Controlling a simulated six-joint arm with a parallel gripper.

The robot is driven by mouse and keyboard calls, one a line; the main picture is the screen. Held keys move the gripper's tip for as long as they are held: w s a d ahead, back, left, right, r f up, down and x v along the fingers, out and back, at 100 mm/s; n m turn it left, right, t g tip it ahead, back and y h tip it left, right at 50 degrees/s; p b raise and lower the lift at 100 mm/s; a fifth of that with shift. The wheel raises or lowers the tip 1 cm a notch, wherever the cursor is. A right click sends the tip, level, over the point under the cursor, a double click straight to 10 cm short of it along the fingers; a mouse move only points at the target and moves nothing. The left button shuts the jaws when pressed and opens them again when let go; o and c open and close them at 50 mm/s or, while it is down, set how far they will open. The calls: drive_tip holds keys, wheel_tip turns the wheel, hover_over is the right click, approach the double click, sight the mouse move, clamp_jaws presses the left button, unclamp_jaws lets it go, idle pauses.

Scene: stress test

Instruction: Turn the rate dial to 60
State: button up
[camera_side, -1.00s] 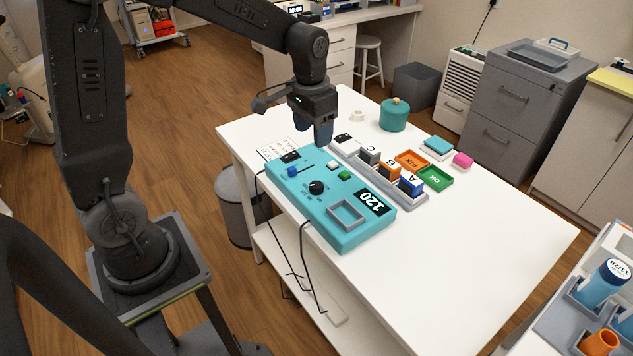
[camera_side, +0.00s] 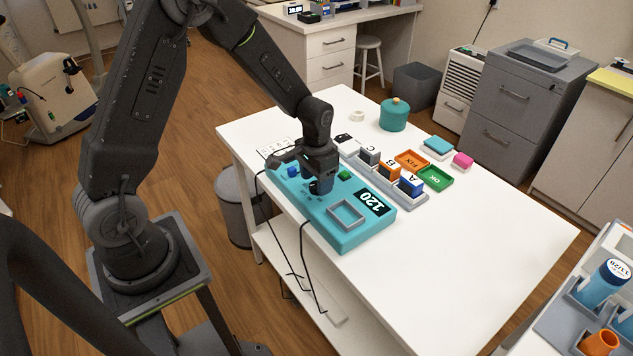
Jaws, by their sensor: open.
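The teal control box (camera_side: 352,239) lies on the white table, with a display (camera_side: 374,201) reading 120. The rate dial, a black knob on the box's top, is now hidden or nearly hidden by my gripper (camera_side: 320,187). My gripper points down with its fingertips right at the dial's place, and it is open. I cannot tell whether the fingers touch the dial or stand around it. A blue control (camera_side: 292,172) and a green button (camera_side: 344,174) show on either side of the gripper.
A grey rack (camera_side: 417,203) with blocks marked A, B and C stands just right of the box. Orange (camera_side: 411,160) and green (camera_side: 436,179) trays lie beyond it. A teal round pot (camera_side: 394,115) stands farther back. The table's right side is clear.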

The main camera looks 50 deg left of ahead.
drive_tip(key=shift+f, duration=0.7)
drive_tip(key=shift+c, duration=0.3)
drive_tip(key=c, duration=0.9)
drive_tip(key=shift+o, duration=0.2)
